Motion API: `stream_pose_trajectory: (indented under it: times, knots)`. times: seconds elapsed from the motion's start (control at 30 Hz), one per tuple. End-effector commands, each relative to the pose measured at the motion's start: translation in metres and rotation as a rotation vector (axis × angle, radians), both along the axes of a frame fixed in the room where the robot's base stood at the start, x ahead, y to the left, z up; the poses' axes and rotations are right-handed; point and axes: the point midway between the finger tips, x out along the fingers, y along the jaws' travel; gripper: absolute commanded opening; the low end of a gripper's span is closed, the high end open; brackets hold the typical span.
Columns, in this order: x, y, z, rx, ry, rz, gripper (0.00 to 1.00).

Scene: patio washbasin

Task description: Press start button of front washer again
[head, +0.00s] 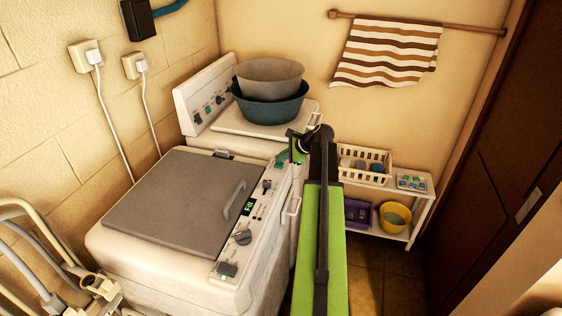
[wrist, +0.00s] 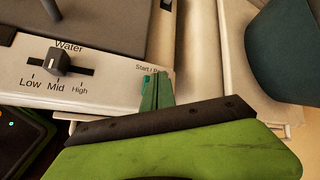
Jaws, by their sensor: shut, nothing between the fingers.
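The front washer (head: 165,262) is the nearer white machine with a grey lid (head: 175,195). Its control panel (head: 262,222) runs along the right side, with a lit green display (head: 248,206). In the wrist view, the panel shows a water slider (wrist: 58,60) set near Mid and a partly covered "Start" label (wrist: 150,70). My gripper (head: 293,148) is at the far end of this panel. In the wrist view its green fingers (wrist: 157,90) are shut and empty, right at the label. They hide most of the start button area; contact with the button cannot be told.
A second washer (head: 200,95) stands behind, with a grey basin (head: 270,70) stacked in a teal basin (head: 270,108) on top. A white shelf (head: 425,200) with a basket (head: 365,160) and yellow bucket (head: 395,217) stands right. Pipes (head: 35,250) are at lower left.

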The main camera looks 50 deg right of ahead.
Motion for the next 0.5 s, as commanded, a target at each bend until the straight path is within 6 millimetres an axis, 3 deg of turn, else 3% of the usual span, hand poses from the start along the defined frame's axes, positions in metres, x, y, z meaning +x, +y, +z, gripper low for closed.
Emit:
stream_pose_trajectory:
  times: [0.5]
  knots:
    - [-0.0002,-0.0004,0.0125,0.0,0.0,0.0,0.0]
